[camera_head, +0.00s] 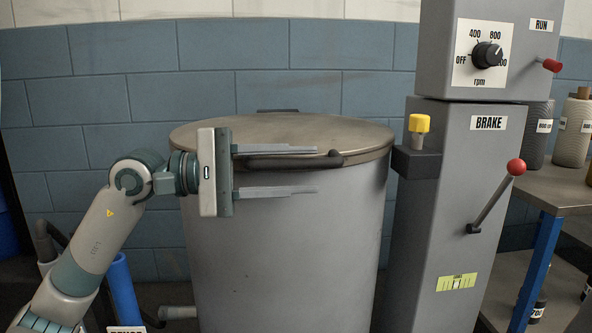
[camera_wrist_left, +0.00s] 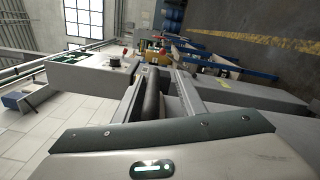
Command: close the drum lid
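The large grey drum (camera_head: 285,240) stands upright in the middle of the head view. Its round brownish lid (camera_head: 270,128) lies flat across the top, with no gap visible at the front rim. A dark bar handle (camera_head: 335,159) sticks out at the lid's front edge. My left gripper (camera_head: 317,169) is open in front of the drum, one finger above the other, with the handle between them in the picture. The wrist view shows the dark handle (camera_wrist_left: 152,95) between the spread fingers; contact cannot be told. My right gripper is not in view.
A grey control column (camera_head: 455,200) stands right of the drum, with an rpm knob (camera_head: 487,55), a yellow-capped part (camera_head: 419,124) and a red-knobbed brake lever (camera_head: 495,195). A table (camera_head: 560,190) with bottles is at the far right. A blue block wall (camera_head: 90,100) is behind.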

